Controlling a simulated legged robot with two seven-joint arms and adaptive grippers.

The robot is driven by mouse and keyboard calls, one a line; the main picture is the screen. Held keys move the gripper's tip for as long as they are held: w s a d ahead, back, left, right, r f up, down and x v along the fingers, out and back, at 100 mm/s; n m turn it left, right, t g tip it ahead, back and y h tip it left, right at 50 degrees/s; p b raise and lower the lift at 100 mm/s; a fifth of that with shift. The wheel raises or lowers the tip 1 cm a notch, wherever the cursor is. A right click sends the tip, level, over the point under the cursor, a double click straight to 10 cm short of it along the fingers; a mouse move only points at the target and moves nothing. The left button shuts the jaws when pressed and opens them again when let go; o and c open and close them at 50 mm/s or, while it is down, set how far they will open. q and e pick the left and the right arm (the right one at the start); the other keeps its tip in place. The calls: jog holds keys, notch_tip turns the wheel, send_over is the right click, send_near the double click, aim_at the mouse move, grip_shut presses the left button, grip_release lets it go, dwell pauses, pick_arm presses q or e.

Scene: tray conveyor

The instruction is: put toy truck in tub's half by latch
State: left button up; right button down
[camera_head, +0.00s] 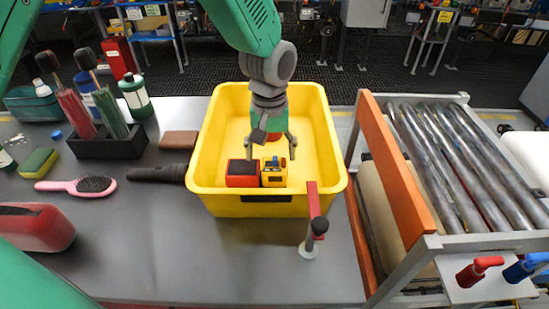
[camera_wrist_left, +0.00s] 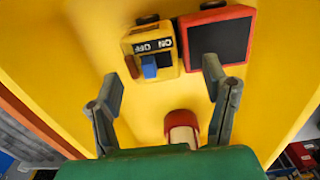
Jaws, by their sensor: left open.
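A toy truck with a red bed (camera_head: 243,173) and a yellow cab (camera_head: 274,173) stands in the yellow tub (camera_head: 208,150), close to the near wall. In the left wrist view, its cab (camera_wrist_left: 146,40) bears a blue switch and ON/OFF lettering, beside the dark-panelled red bed (camera_wrist_left: 217,38). My left gripper (camera_head: 271,152) is open over the tub, just beyond the truck, and touches nothing that I can see. Its fingers (camera_wrist_left: 160,85) are spread below the cab in the wrist view. A red upright with a black knob (camera_head: 318,212), likely the latch, is at the tub's near right.
A small red-and-beige object (camera_wrist_left: 182,128) lies in the tub between the gripper fingers in the wrist view. A roller conveyor (camera_head: 455,165) with an orange side board (camera_head: 398,175) stands right. A brush (camera_head: 85,185) and dark caddy (camera_head: 108,147) are left.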

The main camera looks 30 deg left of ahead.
pick_arm(q)
notch_tip(320, 180, up, 10)
dwell(0.6)
